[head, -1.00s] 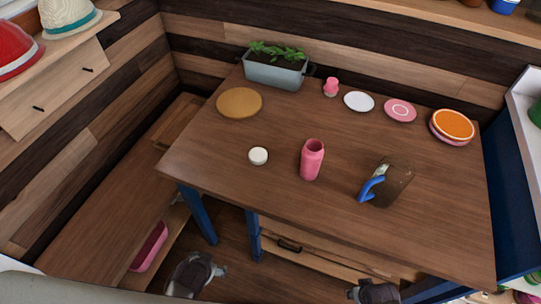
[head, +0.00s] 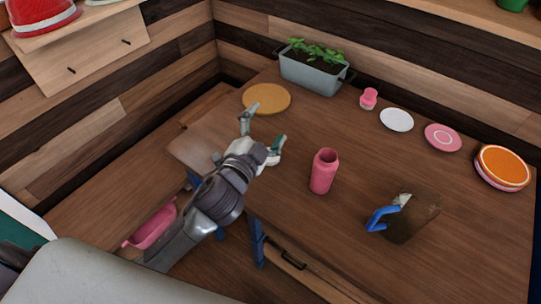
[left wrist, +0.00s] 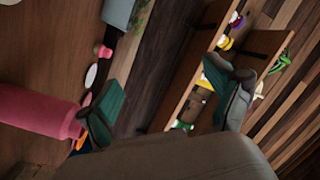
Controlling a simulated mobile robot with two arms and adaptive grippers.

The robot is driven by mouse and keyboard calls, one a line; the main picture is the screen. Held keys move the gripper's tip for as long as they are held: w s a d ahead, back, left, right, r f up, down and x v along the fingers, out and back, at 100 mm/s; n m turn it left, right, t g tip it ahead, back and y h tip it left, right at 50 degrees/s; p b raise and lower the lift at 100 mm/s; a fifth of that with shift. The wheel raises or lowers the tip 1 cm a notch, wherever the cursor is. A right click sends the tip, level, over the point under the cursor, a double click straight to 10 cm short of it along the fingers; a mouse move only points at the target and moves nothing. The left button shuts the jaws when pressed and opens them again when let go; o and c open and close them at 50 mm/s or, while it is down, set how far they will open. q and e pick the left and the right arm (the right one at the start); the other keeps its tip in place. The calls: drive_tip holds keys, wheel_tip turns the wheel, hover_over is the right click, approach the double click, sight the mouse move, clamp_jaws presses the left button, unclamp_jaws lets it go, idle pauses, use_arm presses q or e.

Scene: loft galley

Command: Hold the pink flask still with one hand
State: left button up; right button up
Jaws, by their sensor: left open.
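The pink flask (head: 322,174) stands upright on the wooden table, its open mouth facing up. My left gripper (head: 264,130) is over the table to the left of the flask. Its fingers are spread, with nothing between them, and it is apart from the flask. In the left wrist view, the flask (left wrist: 38,112) lies at the left edge, partly cut off, outside the open fingers of the gripper (left wrist: 165,90). My right gripper is not in view.
A dark jug with a blue handle (head: 412,220) stands right of the flask. Behind are a planter (head: 312,73), a round tan board (head: 267,98), a small pink item (head: 369,98), a white plate (head: 397,119), a pink plate (head: 443,137) and stacked orange plates (head: 503,164).

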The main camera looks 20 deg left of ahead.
use_arm(q)
drive_tip(key=d+r+m+h, duration=0.8)
drive_tip(key=m+h, duration=0.1)
drive_tip(key=m, duration=0.1)
drive_tip(key=s+d+f+m+g+h, duration=0.1)
drive_tip(key=s+d+m+g+h, duration=0.2)
drive_tip(key=d+m+g+h, duration=0.7)
drive_tip(key=w+a+f+m+g+y, duration=0.2)
drive_tip(key=a+f+m+g+y, duration=0.3)
drive_tip(key=a+f+m+y, duration=0.55)
drive_tip(key=w+a+f+m+y, duration=0.1)
drive_tip(key=w+a+y, duration=0.3)
drive_tip(key=a+y, duration=0.4)
drive_tip(key=a+m, duration=0.1)
drive_tip(key=a, duration=0.4)
drive_tip(key=shift+f+b, duration=0.35)
drive_tip(key=shift+f, duration=0.05)
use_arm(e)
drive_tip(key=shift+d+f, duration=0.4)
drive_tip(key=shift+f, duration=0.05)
use_arm(q)
drive_tip(key=shift+m, duration=0.25)
